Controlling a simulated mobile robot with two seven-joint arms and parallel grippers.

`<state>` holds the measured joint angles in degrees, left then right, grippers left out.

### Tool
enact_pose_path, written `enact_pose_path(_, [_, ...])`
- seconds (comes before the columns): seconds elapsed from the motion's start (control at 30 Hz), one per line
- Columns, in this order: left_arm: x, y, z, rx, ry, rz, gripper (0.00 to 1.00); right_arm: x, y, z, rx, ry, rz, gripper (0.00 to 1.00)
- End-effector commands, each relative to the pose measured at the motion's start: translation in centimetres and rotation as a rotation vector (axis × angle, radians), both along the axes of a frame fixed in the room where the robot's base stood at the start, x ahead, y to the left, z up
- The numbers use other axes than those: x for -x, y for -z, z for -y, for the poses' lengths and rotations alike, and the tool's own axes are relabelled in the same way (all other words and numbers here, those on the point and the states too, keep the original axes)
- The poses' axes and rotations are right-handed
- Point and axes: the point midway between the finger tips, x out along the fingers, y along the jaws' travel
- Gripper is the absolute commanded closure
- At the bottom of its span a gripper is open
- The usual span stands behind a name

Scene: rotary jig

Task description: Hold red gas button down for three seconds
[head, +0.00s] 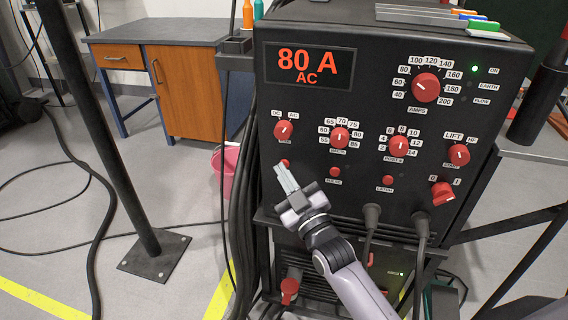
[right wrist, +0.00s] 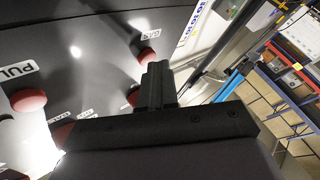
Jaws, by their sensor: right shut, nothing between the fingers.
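The welding machine's black front panel (head: 300,115) shows a red 80 A AC display. My left gripper is not in view.
The red pulse button (head: 334,171) and another red button (head: 388,180) lie to the right in the same row. Larger red knobs, such as the amps knob (head: 426,88), are above. Cables hang at the machine's left, near a pink bucket (head: 226,170).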

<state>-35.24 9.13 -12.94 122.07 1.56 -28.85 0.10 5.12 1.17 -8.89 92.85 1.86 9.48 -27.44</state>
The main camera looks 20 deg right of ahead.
Motion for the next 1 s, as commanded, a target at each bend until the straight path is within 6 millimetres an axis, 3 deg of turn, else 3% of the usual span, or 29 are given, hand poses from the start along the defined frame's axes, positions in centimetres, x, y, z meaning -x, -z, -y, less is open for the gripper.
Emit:
enact_pose_path(0.57, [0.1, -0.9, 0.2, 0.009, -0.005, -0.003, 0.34, 1.2, 0.0, -0.8, -0.001, -0.001, -0.001, 1.0])
enact_pose_path(1.0, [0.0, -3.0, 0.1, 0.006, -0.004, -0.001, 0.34, 4.5, -0.1, -3.1, -0.002, -0.002, -0.003, 1.0])
